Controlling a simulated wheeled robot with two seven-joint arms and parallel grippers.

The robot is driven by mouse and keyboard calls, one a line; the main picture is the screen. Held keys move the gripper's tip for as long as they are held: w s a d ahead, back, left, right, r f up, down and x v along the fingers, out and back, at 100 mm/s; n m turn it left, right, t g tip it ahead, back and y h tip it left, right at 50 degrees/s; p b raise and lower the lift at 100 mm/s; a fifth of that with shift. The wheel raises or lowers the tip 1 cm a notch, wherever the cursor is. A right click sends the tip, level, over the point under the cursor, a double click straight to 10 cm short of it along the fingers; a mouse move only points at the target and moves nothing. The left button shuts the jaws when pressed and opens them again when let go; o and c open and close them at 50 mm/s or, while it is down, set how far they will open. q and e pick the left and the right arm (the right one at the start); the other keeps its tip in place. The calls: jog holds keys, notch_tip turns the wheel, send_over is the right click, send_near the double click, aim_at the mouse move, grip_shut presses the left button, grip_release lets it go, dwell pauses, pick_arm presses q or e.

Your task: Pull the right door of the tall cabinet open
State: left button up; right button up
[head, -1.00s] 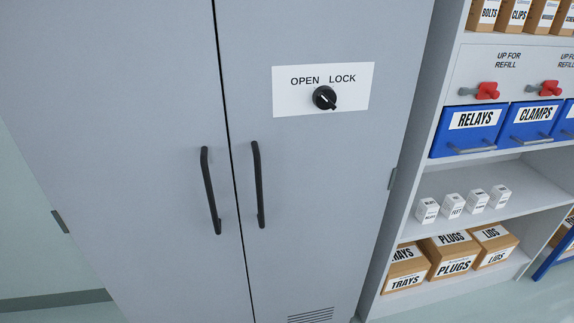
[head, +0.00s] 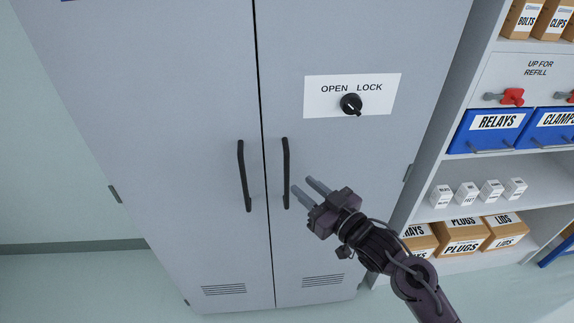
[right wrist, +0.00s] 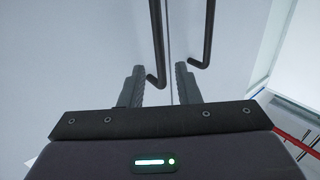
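The tall grey cabinet's right door (head: 330,225) is shut flush with the left door (head: 195,120). A thin dark seam runs between them. The right door's black bar handle (head: 286,172) stands upright just right of the seam. My right gripper (head: 304,186) is open and empty, its fingers pointing up-left, just right of this handle in the head view. In the right wrist view, the open fingers (right wrist: 160,85) point at the doors, with two handle ends near them; whether either touches is unclear. My left gripper is out of view.
The left door's handle (head: 244,176) is close beside the seam. A black knob (head: 351,103) sits on the OPEN/LOCK plate (head: 320,104); its exact setting is hard to read. A shelf with blue bins (head: 487,131) and boxes stands right. Floor (head: 90,285) is clear at left.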

jog(key=p+x, duration=0.2)
jog(key=x, duration=0.5)
jog(key=shift+w, duration=0.2)
jog(key=shift+a+f, duration=0.1)
grip_shut()
